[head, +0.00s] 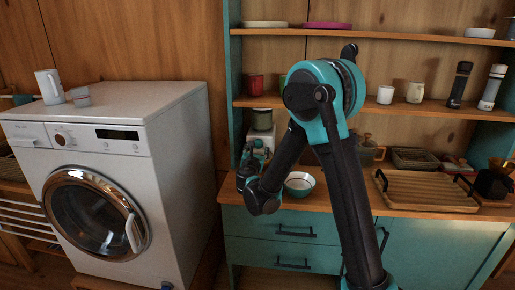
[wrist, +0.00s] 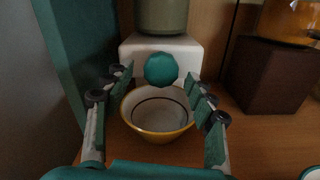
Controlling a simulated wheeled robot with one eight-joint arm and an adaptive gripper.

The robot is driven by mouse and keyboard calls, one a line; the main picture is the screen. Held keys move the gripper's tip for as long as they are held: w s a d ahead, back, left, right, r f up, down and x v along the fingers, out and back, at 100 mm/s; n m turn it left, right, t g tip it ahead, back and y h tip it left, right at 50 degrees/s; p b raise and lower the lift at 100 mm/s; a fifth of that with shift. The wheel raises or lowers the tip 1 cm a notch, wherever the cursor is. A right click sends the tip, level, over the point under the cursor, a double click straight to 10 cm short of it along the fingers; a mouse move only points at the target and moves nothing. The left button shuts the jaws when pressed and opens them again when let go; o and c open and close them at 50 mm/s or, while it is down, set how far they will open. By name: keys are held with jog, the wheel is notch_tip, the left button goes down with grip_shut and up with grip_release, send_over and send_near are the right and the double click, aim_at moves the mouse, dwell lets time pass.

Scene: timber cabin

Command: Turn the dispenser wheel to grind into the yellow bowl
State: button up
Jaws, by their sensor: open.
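The dispenser stands against the back wall, with a dark green container (head: 262,120) on a white body (wrist: 135,52). Its wheel, a teal faceted knob (wrist: 161,69), sticks out from the front in the wrist view. The yellow bowl (wrist: 181,128), pale inside with a dark ring, sits upright below and in front of the knob. In the head view I cannot make out the yellow bowl behind my arm. My gripper (wrist: 158,80) is open and empty, its fingers spread to the left and right of the knob and bowl, apparently not touching the knob.
A teal shelf side panel (wrist: 65,65) stands close on the left. A dark brown block (wrist: 265,75) is to the right. A white bowl (head: 300,185) and a wooden tray (head: 425,190) lie further right on the counter. A washing machine (head: 120,170) stands at left.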

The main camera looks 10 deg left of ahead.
jog(key=shift+w, duration=0.5)
jog(key=c, duration=1.2)
jog(key=shift+o, duration=0.2)
jog(key=shift+m, duration=0.3)
